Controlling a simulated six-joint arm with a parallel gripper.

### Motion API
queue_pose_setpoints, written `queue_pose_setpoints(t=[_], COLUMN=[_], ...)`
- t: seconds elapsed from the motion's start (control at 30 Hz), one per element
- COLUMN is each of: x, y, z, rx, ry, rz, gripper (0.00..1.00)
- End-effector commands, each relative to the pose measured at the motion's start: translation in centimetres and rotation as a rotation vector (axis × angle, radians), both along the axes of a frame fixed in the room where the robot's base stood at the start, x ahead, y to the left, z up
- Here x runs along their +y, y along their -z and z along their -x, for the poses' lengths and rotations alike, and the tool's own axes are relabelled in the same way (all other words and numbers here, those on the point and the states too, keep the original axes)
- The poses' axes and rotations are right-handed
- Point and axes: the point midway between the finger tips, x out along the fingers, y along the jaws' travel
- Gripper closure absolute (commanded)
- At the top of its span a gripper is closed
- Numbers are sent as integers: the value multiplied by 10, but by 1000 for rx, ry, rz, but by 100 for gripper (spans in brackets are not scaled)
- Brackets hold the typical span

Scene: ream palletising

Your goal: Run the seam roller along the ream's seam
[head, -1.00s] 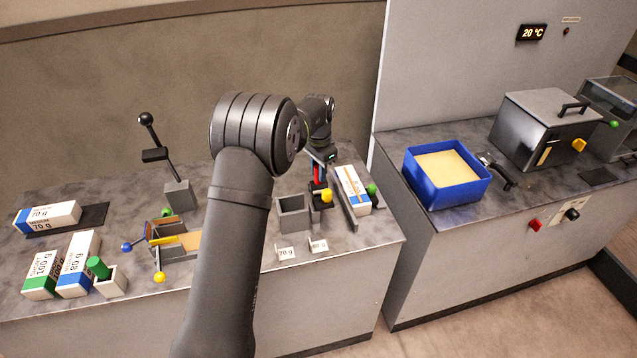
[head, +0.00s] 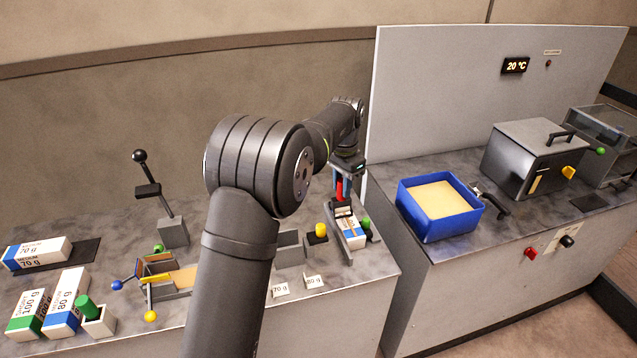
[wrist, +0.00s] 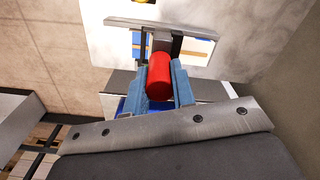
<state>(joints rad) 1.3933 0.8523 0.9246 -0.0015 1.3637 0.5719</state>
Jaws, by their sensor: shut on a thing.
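My gripper (head: 341,185) is shut on the red handle of the seam roller (head: 339,191). In the wrist view the red handle (wrist: 159,74) sits between the blue fingers, with a metal bracket beyond it. The handle is roughly upright, and the roller end is over the far part of the ream (head: 351,234). The ream is a white pack with blue and orange marks, lying in a narrow grey holder on the right of the bench. I cannot tell whether the roller touches it. The seam is partly hidden by the tool.
A green knob (head: 366,223) stands right of the ream. A blue tray (head: 436,226) is on the neighbouring counter. Other reams (head: 64,301) lie at far left.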

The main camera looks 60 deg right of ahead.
Motion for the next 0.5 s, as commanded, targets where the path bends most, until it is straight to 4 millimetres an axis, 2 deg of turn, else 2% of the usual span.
queue_pose_setpoints(t=[0.03, 0.1, 0.2, 0.5], x=[1, 2, 3, 4], y=[-1, -2, -3, -2], z=[16, 31, 44, 47], rx=[0, 0, 1, 1], ry=[4, 3, 2, -1], rz=[0, 2, 2, 2], gripper=[100, 100, 100, 100])
